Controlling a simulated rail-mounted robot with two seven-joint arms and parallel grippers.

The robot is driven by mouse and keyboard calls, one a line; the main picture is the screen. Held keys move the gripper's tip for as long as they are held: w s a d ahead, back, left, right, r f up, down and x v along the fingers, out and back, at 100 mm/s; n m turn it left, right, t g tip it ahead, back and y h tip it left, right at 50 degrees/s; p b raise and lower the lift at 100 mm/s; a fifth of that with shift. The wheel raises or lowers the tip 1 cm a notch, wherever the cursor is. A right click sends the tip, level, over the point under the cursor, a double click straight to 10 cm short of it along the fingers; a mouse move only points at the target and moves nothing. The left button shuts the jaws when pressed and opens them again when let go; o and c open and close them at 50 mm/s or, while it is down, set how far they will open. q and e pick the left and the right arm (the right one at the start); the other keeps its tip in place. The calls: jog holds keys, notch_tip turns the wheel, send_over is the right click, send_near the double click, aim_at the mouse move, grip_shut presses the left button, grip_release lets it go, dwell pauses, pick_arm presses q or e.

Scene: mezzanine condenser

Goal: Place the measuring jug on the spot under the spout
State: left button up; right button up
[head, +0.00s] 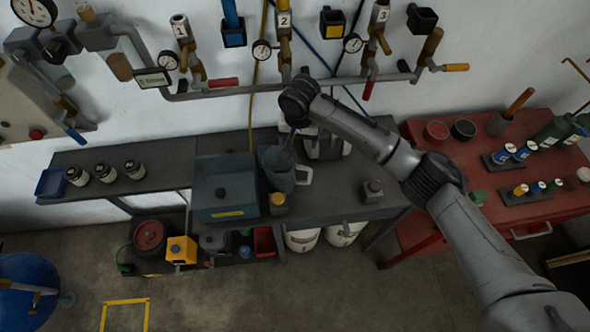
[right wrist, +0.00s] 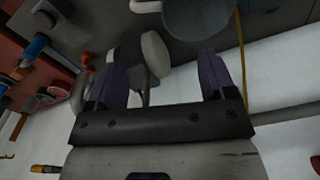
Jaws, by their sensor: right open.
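The measuring jug (head: 276,180) is a grey vessel with a pale handle, upright on the dark bench beside a blue-grey box. My right gripper (head: 287,150) is above the jug and overlaps its top in the head view; contact cannot be told there. In the right wrist view my right gripper (right wrist: 170,60) is open, its two dark purple fingers spread. The jug (right wrist: 198,14) shows at the top edge of that view, cut off, beyond the fingertips. Pipes with numbered valves (head: 284,22) run along the wall. I cannot tell which part is the spout or its spot. My left gripper is out of view.
The blue-grey box (head: 224,188) stands close left of the jug. A grey and white device (head: 326,145) stands behind it to the right. Several jars (head: 104,172) stand left. A red cart (head: 470,178) is right. The bench right of the jug is mostly clear.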

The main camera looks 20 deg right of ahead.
aim_at(289, 174)
notch_tip(289, 174, down, 14)
jog(key=s+m, duration=0.1)
jog(key=m, duration=0.4)
jog(key=shift+s+a+m+g, duration=0.2)
jog(key=shift+a+m+g, duration=0.05)
jog(key=shift+m+g, duration=0.05)
dwell(0.4)
jog(key=shift+r, duration=0.1)
grip_shut()
dwell(0.6)
